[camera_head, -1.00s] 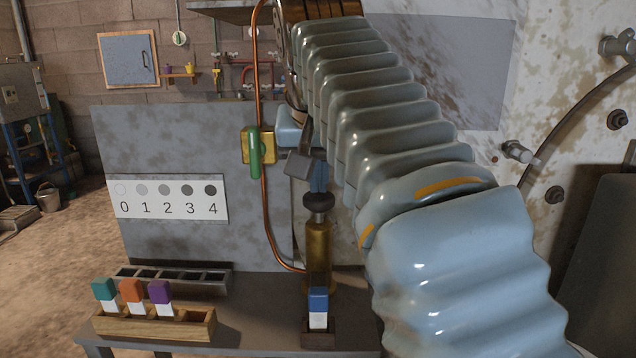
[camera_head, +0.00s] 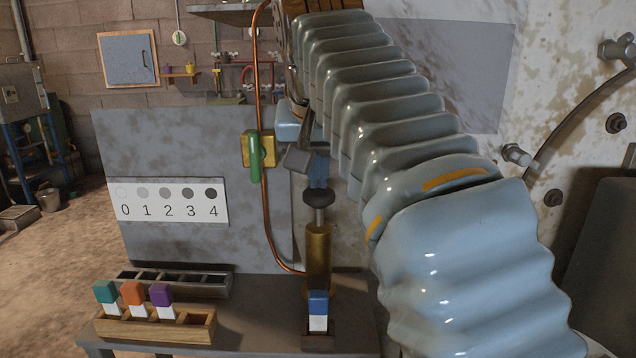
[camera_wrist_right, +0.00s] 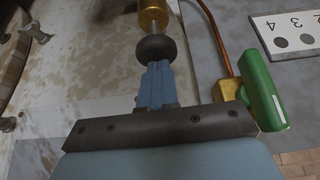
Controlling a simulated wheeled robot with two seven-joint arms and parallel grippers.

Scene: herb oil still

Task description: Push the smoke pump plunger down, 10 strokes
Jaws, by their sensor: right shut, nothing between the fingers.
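The smoke pump is a brass cylinder (camera_head: 318,250) standing on the bench, with a thin rod and a dark round plunger knob (camera_head: 319,197) on top. A length of the rod shows between knob and cylinder. My right gripper (camera_head: 319,183) is shut and points down with its blue fingertips right at the top of the knob. In the right wrist view the fingers (camera_wrist_right: 155,68) meet the knob (camera_wrist_right: 156,48), with the rod and brass cylinder (camera_wrist_right: 151,14) beyond it; nothing is between the fingers. My left gripper is out of view.
A blue-topped vial (camera_head: 318,310) stands in a small holder in front of the pump. A wooden rack (camera_head: 150,328) holds teal, orange and purple vials. A green handle (camera_head: 254,157) on a brass valve and a copper pipe (camera_head: 266,215) are close left of the gripper.

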